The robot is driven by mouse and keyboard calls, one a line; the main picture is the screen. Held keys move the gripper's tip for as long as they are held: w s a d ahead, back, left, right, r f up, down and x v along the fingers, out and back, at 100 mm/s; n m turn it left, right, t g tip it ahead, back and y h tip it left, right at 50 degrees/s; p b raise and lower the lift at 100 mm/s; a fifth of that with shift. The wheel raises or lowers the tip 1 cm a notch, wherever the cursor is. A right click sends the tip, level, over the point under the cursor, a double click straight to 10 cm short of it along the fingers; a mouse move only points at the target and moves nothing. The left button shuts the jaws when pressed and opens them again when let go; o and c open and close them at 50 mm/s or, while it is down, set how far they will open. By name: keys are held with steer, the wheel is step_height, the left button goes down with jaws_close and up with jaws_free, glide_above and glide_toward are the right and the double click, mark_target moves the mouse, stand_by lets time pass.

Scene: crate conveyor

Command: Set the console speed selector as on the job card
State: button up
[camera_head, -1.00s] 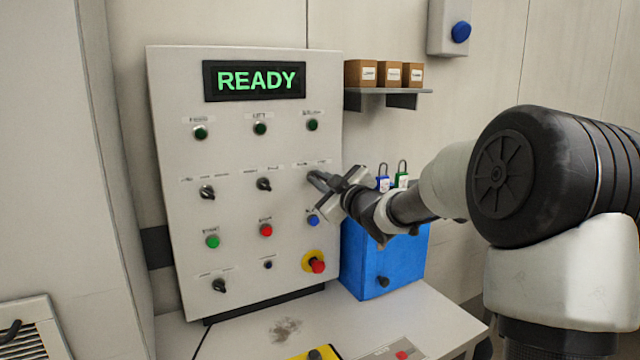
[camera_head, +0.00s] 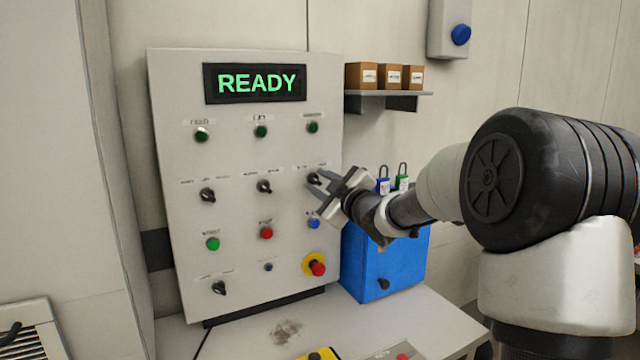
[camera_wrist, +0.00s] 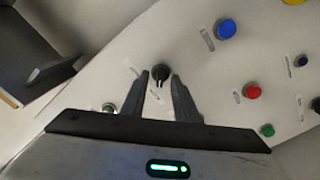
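The console (camera_head: 235,225) is an upright pale panel whose screen (camera_head: 255,82) reads READY. A row of black selector knobs crosses its middle, with small labels that are too blurred to read. The right-hand selector (camera_head: 314,179) is at my gripper (camera_head: 319,187), and which selector sets speed cannot be read. In the wrist view the same black knob (camera_wrist: 160,72) stands just beyond and between the tips of my gripper (camera_wrist: 160,80). The two fingers are apart, one on each side, with no clear contact. No job card can be made out.
Below are green (camera_head: 212,244), red (camera_head: 266,233) and blue (camera_head: 313,222) buttons and a red emergency stop (camera_head: 317,268) on yellow. A blue box (camera_head: 375,265) with padlocks stands right of the console, under a shelf (camera_head: 405,100) with small boxes.

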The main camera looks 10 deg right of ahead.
steer(key=shift+s, duration=0.1)
steer(key=p+v, duration=0.2)
steer(key=v, duration=1.5)
steer(key=shift+p, duration=0.4)
steer(key=shift+s+r, duration=0.1)
